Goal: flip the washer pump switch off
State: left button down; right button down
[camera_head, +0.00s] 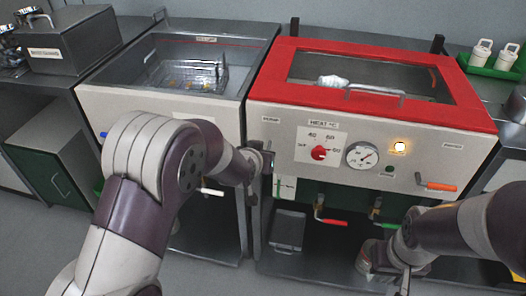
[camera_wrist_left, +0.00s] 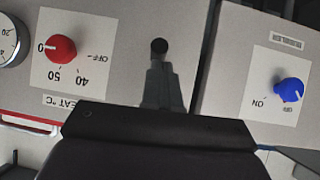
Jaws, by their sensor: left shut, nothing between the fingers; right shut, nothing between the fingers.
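The washer is the red-lidded machine (camera_head: 470,110) with a pale front panel. A small label (camera_head: 270,120), too small to read surely, sits at the panel's left end. My left gripper (camera_head: 267,158) is shut and empty at the panel just below that label. In the left wrist view its narrow fingers (camera_wrist_left: 160,80) reach toward a small black round piece (camera_wrist_left: 158,46), which may be the pump switch's tip. I cannot tell whether they touch, nor the switch's position. My right gripper (camera_head: 404,282) is shut, low at the right in front of the washer.
A red heat dial (camera_head: 319,153), a gauge (camera_head: 362,155) and a lit amber lamp (camera_head: 400,146) are on the panel. A blue ON/OFF knob (camera_wrist_left: 289,90) is on the neighbouring panel. Red (camera_head: 331,221) and orange (camera_head: 437,186) handles stick out in front.

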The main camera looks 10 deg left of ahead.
pick_arm(q)
jog(key=shift+w, duration=0.35)
jog(key=shift+w+r, duration=0.1)
jog(key=shift+w, duration=0.35)
pick_arm(e)
jog(key=shift+s+f, duration=0.3)
jog(key=shift+f, duration=0.15)
pick_arm(q)
jog(key=shift+r+p, duration=0.1)
jog(key=shift+p, duration=0.2)
pick_arm(e)
jog(key=shift+r, duration=0.1)
